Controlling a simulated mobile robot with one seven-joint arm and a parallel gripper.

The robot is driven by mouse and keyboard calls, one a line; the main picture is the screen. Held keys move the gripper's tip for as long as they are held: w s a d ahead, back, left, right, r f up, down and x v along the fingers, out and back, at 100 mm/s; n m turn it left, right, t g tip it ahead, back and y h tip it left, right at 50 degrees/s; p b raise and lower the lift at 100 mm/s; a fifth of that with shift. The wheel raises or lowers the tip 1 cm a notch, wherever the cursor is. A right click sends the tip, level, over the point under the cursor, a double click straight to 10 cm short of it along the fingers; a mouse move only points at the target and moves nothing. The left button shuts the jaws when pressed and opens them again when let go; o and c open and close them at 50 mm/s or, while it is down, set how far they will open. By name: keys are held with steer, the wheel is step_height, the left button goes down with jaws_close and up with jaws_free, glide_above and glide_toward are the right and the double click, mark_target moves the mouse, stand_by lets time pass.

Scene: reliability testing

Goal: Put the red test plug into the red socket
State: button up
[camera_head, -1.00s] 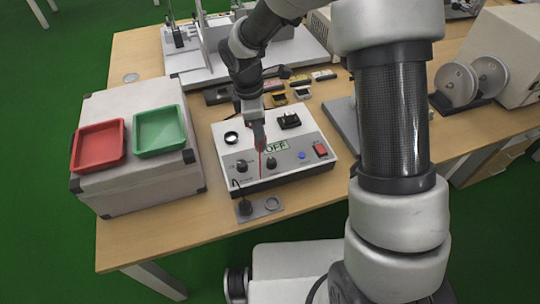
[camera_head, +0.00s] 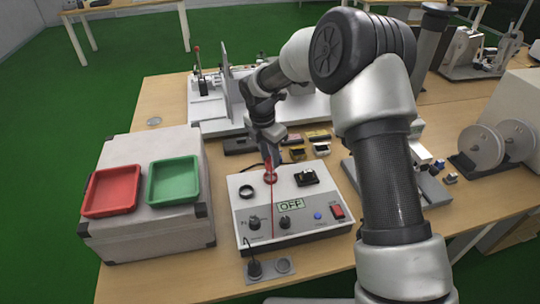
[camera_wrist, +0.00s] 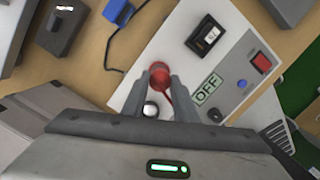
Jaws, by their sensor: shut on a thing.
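My gripper (camera_head: 269,162) points down over the back of the grey-white test box (camera_head: 325,222). It is shut on the red test plug (camera_wrist: 160,72), which shows between the fingertips in the wrist view. A thin red lead runs from the plug towards the box front. The red socket (camera_head: 270,178), a round red ring on the box top, is right below the fingertips in the head view.
An OFF display (camera_head: 291,204), knobs and a red switch (camera_head: 338,211) are in front. Red (camera_head: 112,190) and green (camera_head: 173,181) trays stand on a case at left.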

mark_target(269, 159)
steer(key=shift+f+b, duration=0.55)
steer(key=shift+f, duration=0.6)
steer(key=shift+f, duration=0.65)
stand_by(1.0)
steer(key=o, duration=0.8)
step_height(269, 159, up, 11)
steer(key=s+a+p, duration=0.1)
steer(key=p, duration=0.7)
steer(key=shift+s+a, duration=0.1)
